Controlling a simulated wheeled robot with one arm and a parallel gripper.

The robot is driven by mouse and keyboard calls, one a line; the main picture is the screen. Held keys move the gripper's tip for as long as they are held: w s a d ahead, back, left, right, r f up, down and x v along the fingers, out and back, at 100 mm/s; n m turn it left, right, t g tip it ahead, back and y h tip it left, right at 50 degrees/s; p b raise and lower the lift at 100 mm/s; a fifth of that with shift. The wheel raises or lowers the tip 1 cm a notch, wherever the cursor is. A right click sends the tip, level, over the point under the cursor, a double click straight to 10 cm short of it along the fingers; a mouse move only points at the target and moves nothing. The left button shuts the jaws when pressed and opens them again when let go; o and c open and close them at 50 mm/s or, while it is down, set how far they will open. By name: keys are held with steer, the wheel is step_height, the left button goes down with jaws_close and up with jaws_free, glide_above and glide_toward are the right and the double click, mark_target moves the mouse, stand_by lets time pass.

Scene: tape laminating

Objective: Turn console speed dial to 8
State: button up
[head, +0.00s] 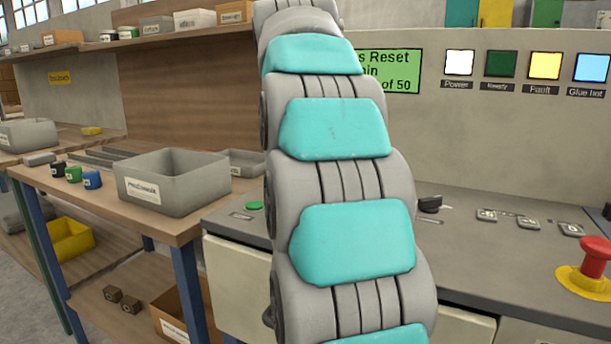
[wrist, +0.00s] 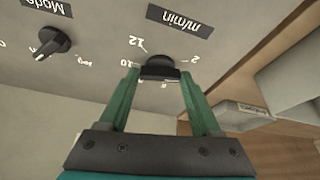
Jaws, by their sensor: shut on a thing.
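The speed dial (wrist: 159,66) is a black knob under the upside-down "m/min" label (wrist: 180,20) in the wrist view. The numbers 12 and 10 show at its left and 2 at its right; smaller marks below it are too blurred to read surely. My gripper (wrist: 160,75) has its two green fingers on either side of the knob and is shut on it. Where the dial's pointer stands cannot be told. In the head view my arm hides the gripper and this dial.
A black "Mode" knob (wrist: 54,41) sits left of the dial in the wrist view. In the head view, a red emergency button (head: 596,257) stands at the right of the console, below lit indicators (head: 459,63). A grey bin (head: 173,181) rests on the wooden bench at left.

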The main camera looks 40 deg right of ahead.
steer(key=shift+w+m+g, duration=0.1)
steer(key=shift+m+g, duration=0.2)
steer(key=shift+m, duration=0.6)
steer(key=shift+w+a+r+m+g+h, duration=0.1)
steer(key=shift+m+g+h, duration=0.3)
steer(key=shift+m, duration=0.8)
steer(key=shift+m+g+p, duration=0.4)
steer(key=shift+m+p, duration=0.5)
steer(key=shift+m, duration=0.2)
steer(key=o, duration=1.4)
